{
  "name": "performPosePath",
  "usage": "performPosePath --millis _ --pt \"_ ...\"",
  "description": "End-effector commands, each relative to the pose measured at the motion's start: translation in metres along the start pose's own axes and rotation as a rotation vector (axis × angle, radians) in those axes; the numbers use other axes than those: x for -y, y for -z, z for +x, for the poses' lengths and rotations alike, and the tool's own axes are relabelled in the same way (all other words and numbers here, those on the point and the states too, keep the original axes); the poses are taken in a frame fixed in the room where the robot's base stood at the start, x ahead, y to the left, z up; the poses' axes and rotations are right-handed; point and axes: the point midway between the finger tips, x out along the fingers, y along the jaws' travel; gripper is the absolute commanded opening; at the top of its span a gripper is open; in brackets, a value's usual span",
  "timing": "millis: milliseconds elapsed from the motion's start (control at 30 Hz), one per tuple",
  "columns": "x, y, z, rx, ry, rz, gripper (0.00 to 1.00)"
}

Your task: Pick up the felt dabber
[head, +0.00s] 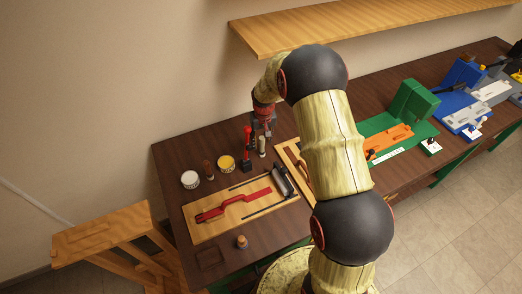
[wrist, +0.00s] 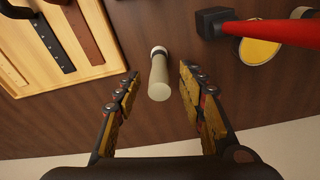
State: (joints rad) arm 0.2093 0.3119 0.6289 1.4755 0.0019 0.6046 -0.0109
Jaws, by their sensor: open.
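A pale cream cylinder with a dark band and a whitish end, which looks like the felt dabber (wrist: 159,78), stands on the dark table in the wrist view. In the head view it shows as a small pale upright shape (head: 262,147) close beside my gripper (head: 264,126). In the wrist view my gripper (wrist: 160,88) is open, with one finger on each side of the cylinder and a visible gap to both. I cannot tell how far the fingertips are above the table.
A red-handled tool with a black head (wrist: 212,22) stands close to the right finger. A wooden board (head: 205,230) holds a red tool. A shelf (head: 370,22) hangs above.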

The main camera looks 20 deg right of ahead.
Motion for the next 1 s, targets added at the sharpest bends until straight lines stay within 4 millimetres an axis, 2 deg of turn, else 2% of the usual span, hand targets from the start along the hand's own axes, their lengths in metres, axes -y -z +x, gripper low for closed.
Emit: performPosePath --millis 233,500,767,1000 --pt "0.000 -0.002 0.021 0.002 0.000 0.000 0.40" --pt "-0.001 -0.003 0.058 0.000 0.000 0.000 0.40" --pt "-0.001 -0.003 0.060 -0.001 0.000 0.000 0.40" --pt "-0.001 -0.003 0.060 0.000 0.000 0.000 0.26"
